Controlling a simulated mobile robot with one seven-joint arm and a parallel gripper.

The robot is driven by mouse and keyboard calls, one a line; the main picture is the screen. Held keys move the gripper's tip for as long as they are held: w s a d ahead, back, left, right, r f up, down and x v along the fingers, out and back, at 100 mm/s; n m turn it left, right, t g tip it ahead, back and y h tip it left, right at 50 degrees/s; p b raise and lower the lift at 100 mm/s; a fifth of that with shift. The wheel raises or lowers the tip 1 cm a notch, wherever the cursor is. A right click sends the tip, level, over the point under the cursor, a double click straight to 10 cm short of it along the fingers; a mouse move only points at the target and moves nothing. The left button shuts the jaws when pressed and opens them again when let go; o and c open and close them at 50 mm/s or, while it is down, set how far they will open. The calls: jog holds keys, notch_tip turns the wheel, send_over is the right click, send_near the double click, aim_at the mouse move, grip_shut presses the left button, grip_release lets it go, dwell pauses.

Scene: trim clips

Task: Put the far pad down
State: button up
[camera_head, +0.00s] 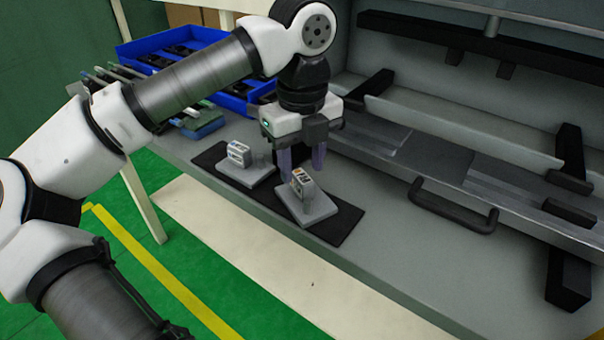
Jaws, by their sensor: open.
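Two light grey pads lie on a black mat (338,228), each with a small block-like clip standing on it. The far pad (262,177) is on the left, with a pale grey clip (238,152) on top. The near pad (318,210) is on the right, with a grey and brownish clip (303,184) on top. My gripper (302,171) points down with its purple-grey fingers apart. In the picture it is just behind the near pad's clip and right of the far pad. I see nothing held between the fingers; the exact height of the fingertips is hard to tell.
The mat lies on a grey bench near its front edge. A blue bin (165,47) with dark parts stands at the back left, beside a rack of tools (120,75). A black handle (452,207) and a metal fixture rise on the right. Bare bench (375,195) lies right of the mat.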

aim_at(302, 176)
notch_tip(302, 176, up, 8)
jog(key=shift+r, duration=0.25)
